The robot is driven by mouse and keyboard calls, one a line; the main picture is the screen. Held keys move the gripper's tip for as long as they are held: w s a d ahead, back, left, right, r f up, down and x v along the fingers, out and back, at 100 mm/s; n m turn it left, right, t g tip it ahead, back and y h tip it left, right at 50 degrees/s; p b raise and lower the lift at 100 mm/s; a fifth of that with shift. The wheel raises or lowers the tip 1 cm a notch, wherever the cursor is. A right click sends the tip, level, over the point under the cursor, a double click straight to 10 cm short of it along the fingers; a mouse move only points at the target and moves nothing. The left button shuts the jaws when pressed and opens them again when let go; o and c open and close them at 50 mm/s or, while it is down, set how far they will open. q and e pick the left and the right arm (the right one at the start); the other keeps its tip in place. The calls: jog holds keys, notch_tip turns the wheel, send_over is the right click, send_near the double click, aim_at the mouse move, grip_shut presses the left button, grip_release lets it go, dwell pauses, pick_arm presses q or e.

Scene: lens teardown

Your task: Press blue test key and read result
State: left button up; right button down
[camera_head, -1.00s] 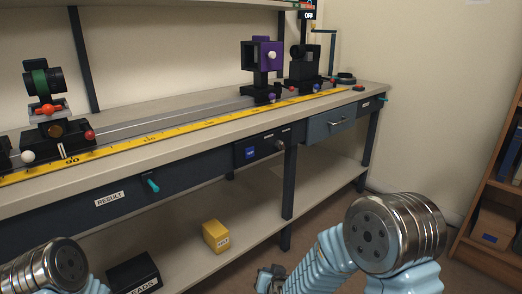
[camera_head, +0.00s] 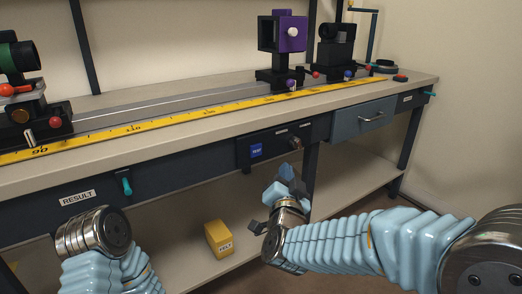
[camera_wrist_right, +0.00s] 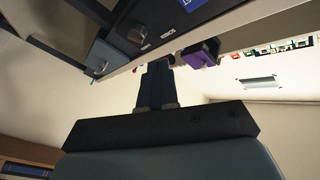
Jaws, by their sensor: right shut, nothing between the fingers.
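The blue test key (camera_head: 256,150) is a small square on a dark panel (camera_head: 277,146) under the bench's front edge. It also shows in the right wrist view (camera_wrist_right: 190,4), cut by the top edge. My right gripper (camera_head: 290,173) is shut and empty, below and slightly right of the key, apart from it. Its closed fingers (camera_wrist_right: 157,77) point toward the bench front in the wrist view. A white RESULT label (camera_head: 77,198) sits on the bench front at left, beside a teal handle (camera_head: 127,185). No readout is legible. My left gripper is out of view; only part of that arm shows.
A knob (camera_head: 295,143) sits right of the key, and a drawer (camera_head: 363,118) further right. A purple holder (camera_head: 291,33) and a black mount (camera_head: 335,45) stand on the rail above. A yellow box (camera_head: 219,239) is on the lower shelf.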

aim_at(262, 148)
jog(key=shift+w, duration=0.1)
jog(key=shift+w+a+p, duration=0.35)
jog(key=shift+w+a, duration=0.5)
jog(key=shift+w, duration=0.3)
jog(key=shift+w+a+p, duration=0.3)
jog(key=shift+w+a, duration=0.6)
jog(key=shift+w, duration=0.25)
jog(key=shift+w+a+p, duration=0.35)
jog(key=shift+w+a, duration=0.5)
jog(key=shift+w, duration=0.3)
jog(key=shift+w+a, duration=0.25)
jog(key=shift+w, duration=0.1)
jog(key=shift+w+a, duration=0.2)
jog(key=shift+w, duration=0.1)
jog(key=shift+s, duration=0.1)
dwell(0.5)
jog(key=shift+s+d+b, duration=0.45)
jog(key=shift+s+b, duration=0.1)
jog(key=shift+b, duration=0.05)
jog(key=shift+s+d, duration=0.1)
